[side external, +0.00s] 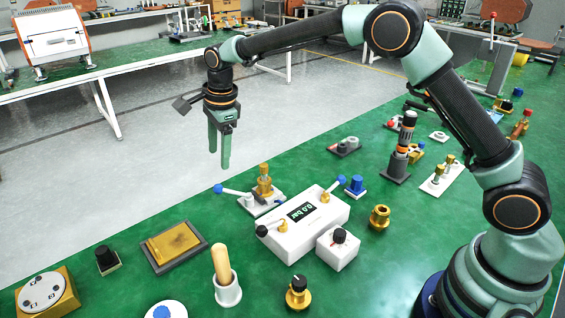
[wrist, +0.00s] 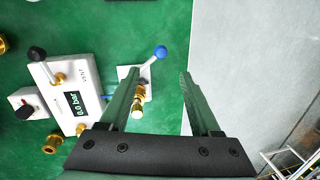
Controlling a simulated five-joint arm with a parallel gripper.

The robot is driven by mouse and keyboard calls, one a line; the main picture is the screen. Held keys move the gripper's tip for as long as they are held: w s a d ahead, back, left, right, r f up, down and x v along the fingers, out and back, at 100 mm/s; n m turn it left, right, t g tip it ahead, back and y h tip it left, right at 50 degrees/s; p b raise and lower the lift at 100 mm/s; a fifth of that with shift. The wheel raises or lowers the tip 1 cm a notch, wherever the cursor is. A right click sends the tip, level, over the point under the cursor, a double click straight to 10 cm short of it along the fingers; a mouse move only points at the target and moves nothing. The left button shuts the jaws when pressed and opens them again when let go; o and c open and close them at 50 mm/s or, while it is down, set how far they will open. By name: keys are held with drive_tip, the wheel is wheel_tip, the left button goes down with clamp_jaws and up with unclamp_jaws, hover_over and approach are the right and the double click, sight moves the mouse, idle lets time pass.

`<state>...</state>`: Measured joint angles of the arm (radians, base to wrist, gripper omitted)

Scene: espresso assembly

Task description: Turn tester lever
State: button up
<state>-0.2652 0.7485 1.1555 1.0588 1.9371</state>
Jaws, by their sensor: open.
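The tester is a white box (side external: 299,238) with a 0.0 bar display, seen also in the wrist view (wrist: 62,101). A black-knobbed lever (side external: 262,231) sits on a brass valve at its near-left end. A blue-knobbed lever (side external: 341,181) sits on a brass valve at its right end. Behind the tester, a white plate (side external: 250,206) carries a brass fitting (side external: 264,181) and another blue-knobbed lever (side external: 225,189). My gripper (side external: 218,160) is open and empty, pointing down above and behind this fitting. In the wrist view, the fitting (wrist: 138,103) and blue knob (wrist: 160,52) show between the fingers (wrist: 160,73).
A white block with a black knob (side external: 338,247) stands right of the tester. A brass collar (side external: 380,217) and small blue part (side external: 355,187) stand beyond it. A wooden-handled tool in a white cup (side external: 224,275) and gold pad tray (side external: 174,246) lie nearer. The green bench's far edge runs behind the fitting.

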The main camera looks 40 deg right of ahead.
sight(218, 185)
drive_tip(key=shift+s+r, duration=0.1)
drive_tip(key=shift+r, duration=0.5)
drive_tip(key=f+n+t, duration=0.1)
drive_tip(key=f+n, duration=0.3)
drive_tip(key=n, duration=0.5)
drive_tip(key=w+f+n+t, duration=0.1)
drive_tip(key=f+n, duration=0.3)
drive_tip(key=n, duration=0.5)
drive_tip(key=w+f+n, duration=0.1)
drive_tip(key=f+n, duration=0.3)
drive_tip(key=n, duration=0.5)
drive_tip(key=shift+a+f+t+y, duration=0.1)
drive_tip(key=shift+a+t+y, duration=0.2)
drive_tip(key=shift+t, duration=0.1)
clamp_jaws()
